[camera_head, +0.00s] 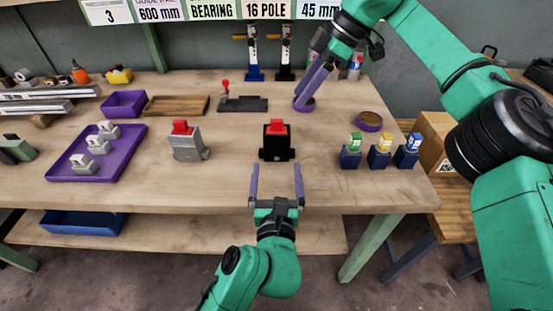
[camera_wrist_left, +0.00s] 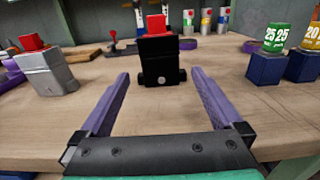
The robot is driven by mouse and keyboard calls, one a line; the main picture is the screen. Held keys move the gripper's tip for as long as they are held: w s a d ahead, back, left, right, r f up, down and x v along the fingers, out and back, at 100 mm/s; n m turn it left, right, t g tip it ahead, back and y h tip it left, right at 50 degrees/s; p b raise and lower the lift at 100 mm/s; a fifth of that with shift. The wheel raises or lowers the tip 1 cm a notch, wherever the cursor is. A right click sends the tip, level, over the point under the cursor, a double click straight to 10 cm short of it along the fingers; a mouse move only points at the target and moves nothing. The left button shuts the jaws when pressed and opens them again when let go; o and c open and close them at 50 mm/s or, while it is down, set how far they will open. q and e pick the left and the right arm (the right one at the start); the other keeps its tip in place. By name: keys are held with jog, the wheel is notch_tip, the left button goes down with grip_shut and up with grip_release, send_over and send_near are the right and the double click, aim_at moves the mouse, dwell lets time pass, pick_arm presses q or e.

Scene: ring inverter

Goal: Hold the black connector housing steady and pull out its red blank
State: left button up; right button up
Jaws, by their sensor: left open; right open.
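The black connector housing (camera_head: 276,147) stands upright near the middle of the table. Its red blank (camera_head: 277,127) sits in its top. In the left wrist view the housing (camera_wrist_left: 159,62) and the red blank (camera_wrist_left: 156,24) are straight ahead, beyond the fingertips. My left gripper (camera_head: 276,166) is open and empty at the front edge of the table, its two purple fingers pointing at the housing from the near side, apart from it. My right gripper (camera_head: 304,98) is open behind and to the right of the housing, its fingers over a small purple round dish (camera_head: 304,107).
A grey housing with a red top (camera_head: 187,142) stands left of the black one. Several small blue blocks with coloured tops (camera_head: 379,153) stand to the right. A purple tray (camera_head: 66,168) holds pale parts at left. Table between the black housing and its neighbours is bare.

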pick_arm(q)
jog(key=w, duration=1.4)
jog(key=shift+s, duration=0.1)
jog(key=c, duration=1.4)
jog(key=shift+c, duration=0.5)
pick_arm(e)
jog(key=o, duration=0.4)
jog(key=shift+w+a, duration=0.1)
jog(key=shift+c, duration=0.2)
jog(key=w+a+r+n+t+y, duration=0.35)
jog(key=a+r+n+y, duration=0.35)
jog(key=a+r, duration=0.55)
jog(key=w+r+t+y, duration=0.2)
jog(key=r+t, duration=0.4)
jog(key=r, duration=0.3)
jog(key=w+r+t+y, duration=0.2)
jog(key=r+t, duration=0.3)
jog(key=r, duration=0.4)
jog(key=n+g+h, duration=1)
jog(key=n+h, duration=0.1)
jog(key=h, duration=0.6)
send_near(277, 121)
jog(key=x, duration=0.9)
jog(key=shift+f, duration=0.1)
